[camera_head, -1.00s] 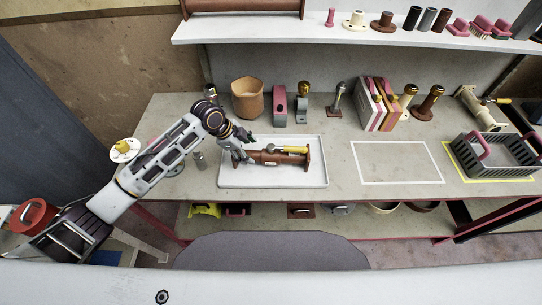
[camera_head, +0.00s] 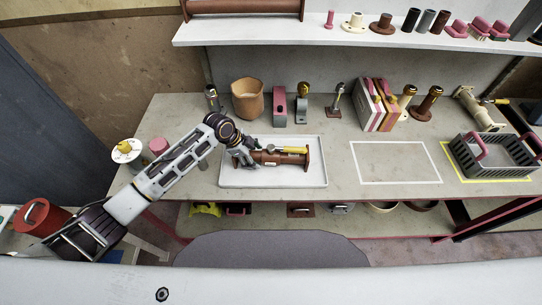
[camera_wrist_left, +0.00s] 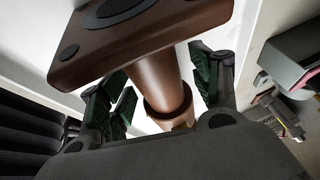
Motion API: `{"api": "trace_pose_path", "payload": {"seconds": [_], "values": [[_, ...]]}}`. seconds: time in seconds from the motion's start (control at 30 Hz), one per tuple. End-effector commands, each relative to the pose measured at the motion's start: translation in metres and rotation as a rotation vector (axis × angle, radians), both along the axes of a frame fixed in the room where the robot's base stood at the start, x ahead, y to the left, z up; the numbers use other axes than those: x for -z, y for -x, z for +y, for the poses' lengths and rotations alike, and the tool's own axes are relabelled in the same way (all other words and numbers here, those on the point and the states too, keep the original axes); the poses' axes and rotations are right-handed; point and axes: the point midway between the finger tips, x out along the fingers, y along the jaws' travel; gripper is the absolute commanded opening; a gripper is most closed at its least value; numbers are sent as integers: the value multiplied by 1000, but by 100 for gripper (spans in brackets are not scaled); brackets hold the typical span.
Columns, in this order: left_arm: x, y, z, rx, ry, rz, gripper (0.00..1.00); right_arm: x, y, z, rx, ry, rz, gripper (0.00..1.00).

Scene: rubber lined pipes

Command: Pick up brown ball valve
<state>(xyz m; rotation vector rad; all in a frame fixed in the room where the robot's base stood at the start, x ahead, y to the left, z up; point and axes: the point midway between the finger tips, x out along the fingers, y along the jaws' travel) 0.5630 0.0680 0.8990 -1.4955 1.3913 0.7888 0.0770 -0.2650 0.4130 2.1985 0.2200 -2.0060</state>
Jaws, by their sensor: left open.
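The brown ball valve (camera_head: 290,158) lies on its side in a white tray (camera_head: 300,181) on the table, with its yellow handle on top. My left gripper (camera_head: 245,156) is at the valve's left end in the head view. In the left wrist view, the open gripper (camera_wrist_left: 160,95) has one green-padded finger on each side of the valve's brown pipe (camera_wrist_left: 158,78), just behind its square end flange (camera_wrist_left: 130,35). I cannot tell whether the fingers touch the pipe. My right gripper is not in view.
A brown cup (camera_head: 248,100) and several upright fittings stand behind the tray. A grey crate with pink handles (camera_head: 492,155) sits in a yellow outline at right. The white-outlined area (camera_head: 395,162) is empty. A shelf (camera_head: 350,38) runs above the back.

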Motion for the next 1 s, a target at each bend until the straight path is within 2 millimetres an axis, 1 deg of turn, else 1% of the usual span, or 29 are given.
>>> {"api": "trace_pose_path", "payload": {"seconds": [0.47,0.5,0.9,1.0], "values": [[2,0,0,0,0,0,64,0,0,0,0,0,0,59],[2,0,0,0,0,0,62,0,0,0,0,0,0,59],[2,0,-1,0,0,1,11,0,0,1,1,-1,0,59],[2,0,-1,0,0,1,0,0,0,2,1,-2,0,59]]}}
